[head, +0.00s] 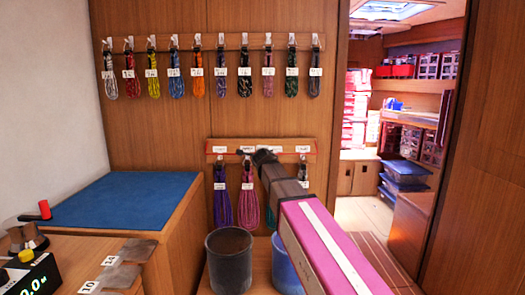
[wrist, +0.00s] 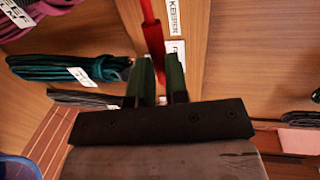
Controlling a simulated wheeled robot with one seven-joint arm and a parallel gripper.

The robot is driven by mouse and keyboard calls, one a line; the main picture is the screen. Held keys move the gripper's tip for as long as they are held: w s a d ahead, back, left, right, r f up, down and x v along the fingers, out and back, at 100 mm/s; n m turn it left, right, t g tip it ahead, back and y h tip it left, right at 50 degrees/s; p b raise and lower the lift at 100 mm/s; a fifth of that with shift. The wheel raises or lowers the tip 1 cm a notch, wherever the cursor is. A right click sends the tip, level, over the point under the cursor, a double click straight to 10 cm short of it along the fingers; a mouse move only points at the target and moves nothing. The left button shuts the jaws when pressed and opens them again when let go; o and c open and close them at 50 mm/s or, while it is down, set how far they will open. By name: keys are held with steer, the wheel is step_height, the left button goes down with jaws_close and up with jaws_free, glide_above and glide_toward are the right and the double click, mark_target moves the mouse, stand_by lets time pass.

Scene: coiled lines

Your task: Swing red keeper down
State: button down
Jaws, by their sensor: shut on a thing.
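The red keeper (wrist: 151,32) is a narrow red bar in the wrist view, running up from between my fingers beside a white label reading KEEPER (wrist: 173,17). My gripper (wrist: 159,68) has its two dark green fingers shut on this bar. In the head view my gripper (head: 248,151) reaches the lower wooden rail (head: 284,144), and thin red shows at the rail's ends. My arm hides part of the rail and the coils below it. Whether the keeper is tilted is hard to tell.
Purple (head: 222,205) and magenta (head: 248,207) coils hang under the lower rail. Teal coils (wrist: 65,67) lie close to my fingers in the wrist view. A dark bucket (head: 229,262) and a blue bucket (head: 285,272) stand below. A blue-topped bench (head: 125,197) is at the left.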

steer(key=c, duration=1.8)
jaws_free()
steer(key=shift+w+f, duration=0.1)
steer(key=shift+f, duration=0.15)
steer(key=o, duration=0.7)
steer(key=s+r, duration=0.2)
steer(key=s, duration=0.8)
steer(key=shift+s, duration=0.35)
